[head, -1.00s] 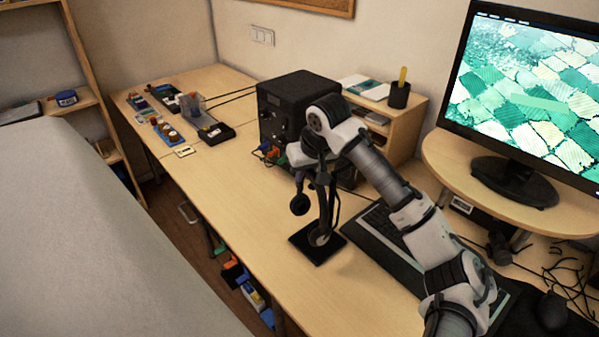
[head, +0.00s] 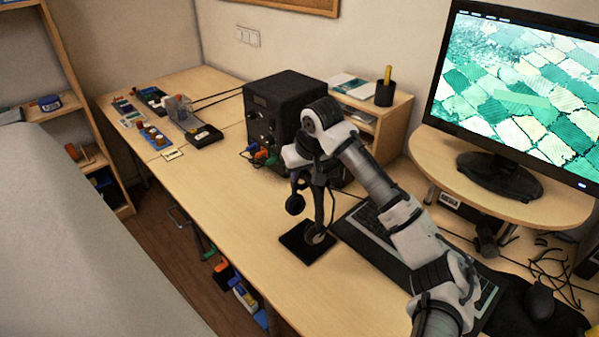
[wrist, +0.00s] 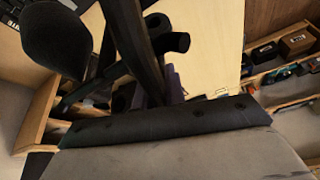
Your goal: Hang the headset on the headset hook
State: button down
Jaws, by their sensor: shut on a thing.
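The dark headset hangs from my gripper (head: 305,168), which is shut on it. One round ear cup (head: 295,205) shows below the gripper, left of the stand. The headset hook is a dark stand with a square black base (head: 303,250) on the desk. Its upright rises behind and beside the headset, and its top is hidden by my gripper. I cannot tell whether the headband touches the hook. In the wrist view, a large ear cup (wrist: 55,42) and a dark curved piece (wrist: 168,42), perhaps the hook end, lie close together.
A black box device (head: 285,105) with coloured plugs stands just behind my gripper. A keyboard (head: 375,240) lies right of the stand, and the monitor (head: 515,90) stands further right. Small electronics (head: 165,115) sit at the far left. The desk left of the stand is clear.

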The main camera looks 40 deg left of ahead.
jog(key=c, duration=1.4)
grip_release()
jog(key=shift+o, duration=0.2)
jog(key=b+v, duration=0.2)
jog(key=v, duration=1.2)
jog(key=shift+b, duration=0.3)
jog(key=shift+w, duration=0.1)
